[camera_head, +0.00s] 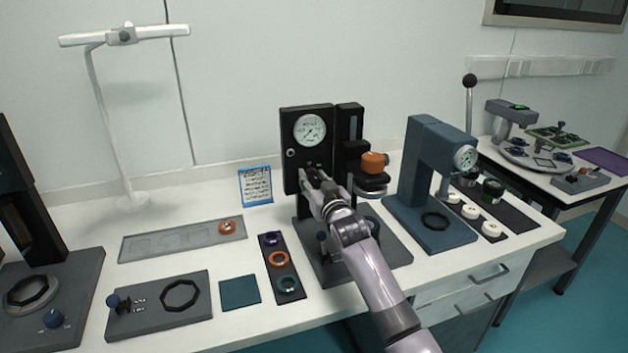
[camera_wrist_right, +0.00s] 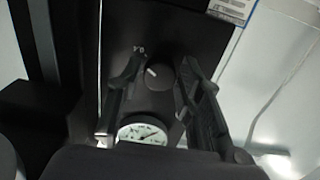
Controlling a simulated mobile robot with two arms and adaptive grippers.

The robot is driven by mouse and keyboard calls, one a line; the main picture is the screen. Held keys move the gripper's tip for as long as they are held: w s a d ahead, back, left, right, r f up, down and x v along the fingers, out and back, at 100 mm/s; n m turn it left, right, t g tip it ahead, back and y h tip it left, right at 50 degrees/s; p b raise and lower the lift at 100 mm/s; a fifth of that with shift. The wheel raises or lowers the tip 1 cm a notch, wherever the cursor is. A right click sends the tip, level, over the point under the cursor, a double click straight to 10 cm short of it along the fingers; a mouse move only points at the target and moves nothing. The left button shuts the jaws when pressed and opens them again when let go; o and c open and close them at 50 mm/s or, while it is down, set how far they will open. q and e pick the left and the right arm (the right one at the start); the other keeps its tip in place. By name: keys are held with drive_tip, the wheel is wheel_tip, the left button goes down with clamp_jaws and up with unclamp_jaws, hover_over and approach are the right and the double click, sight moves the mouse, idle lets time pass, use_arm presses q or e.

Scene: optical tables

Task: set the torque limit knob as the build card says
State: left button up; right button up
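The torque limit knob (camera_wrist_right: 158,75) is a dark round knob with a white pointer line, on the black panel of the press-like station (camera_head: 293,150). A small scale number (camera_wrist_right: 138,49) shows beside it; the rest of the scale is hidden or too small to read. My right gripper (camera_head: 314,177) is at the panel below the round gauge (camera_head: 310,130). In the wrist view the right gripper (camera_wrist_right: 161,67) is open, one finger on each side of the knob, with small apparent gaps. The build card (camera_head: 255,186) has a blue border; its text is unreadable. My left gripper is not in view.
A strip with several coloured rings (camera_head: 270,240) lies left of the station. A blue-grey press (camera_head: 430,165) stands close on its right. A grey tray (camera_head: 160,245) and a flat fixture (camera_head: 160,308) lie further left. An orange part (camera_head: 374,162) sits beside the panel.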

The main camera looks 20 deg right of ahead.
clamp_jaws()
drive_tip(key=shift+n, duration=0.4)
drive_tip(key=shift+n+p, duration=0.65)
drive_tip(key=shift+n, duration=0.35)
drive_tip(key=n, duration=0.2)
drive_tip(key=shift+n+p, duration=0.4)
drive_tip(key=n+p, duration=0.1)
drive_tip(key=n, duration=0.5)
drive_tip(key=shift+d, duration=0.1)
drive_tip(key=shift+o, duration=2.1)
unclamp_jaws()
